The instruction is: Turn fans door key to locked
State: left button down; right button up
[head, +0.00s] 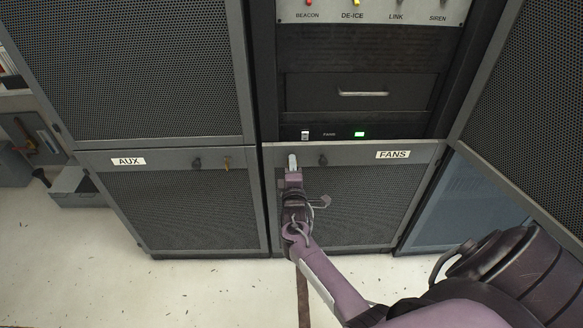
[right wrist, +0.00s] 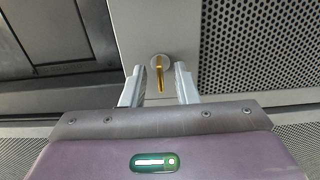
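The fans door (head: 370,205) is a grey perforated panel, upright and apparently closed, with a FANS label (head: 393,154) at its upper right. My right gripper (head: 292,160) is at the door's upper left frame and hides the key in the head view. In the right wrist view the brass key (right wrist: 160,75) sits in a round silver lock, its bow in line with the fingers' length. The open fingers of my right gripper (right wrist: 158,88) stand on either side of the key, with gaps on both sides. My left gripper is not in view.
A dark knob (head: 323,160) is just right of my gripper on the same door. The AUX door (head: 180,205) at left has its own knob and brass key (head: 227,163). A rocker switch (head: 305,135) and green light (head: 359,134) are above. An open perforated door (head: 525,110) stands at right.

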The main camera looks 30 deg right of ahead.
jog(key=shift+w+d, duration=0.1)
jog(key=shift+w, duration=0.05)
grip_shut()
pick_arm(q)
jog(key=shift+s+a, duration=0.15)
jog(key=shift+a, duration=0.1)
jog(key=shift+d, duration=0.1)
pick_arm(e)
jog(key=shift+m, duration=0.3)
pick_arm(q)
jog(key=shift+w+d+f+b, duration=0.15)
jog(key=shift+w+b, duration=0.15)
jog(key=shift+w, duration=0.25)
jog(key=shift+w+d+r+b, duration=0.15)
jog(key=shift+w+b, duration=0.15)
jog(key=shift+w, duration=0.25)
pick_arm(e)
jog(key=shift+m, duration=8.6)
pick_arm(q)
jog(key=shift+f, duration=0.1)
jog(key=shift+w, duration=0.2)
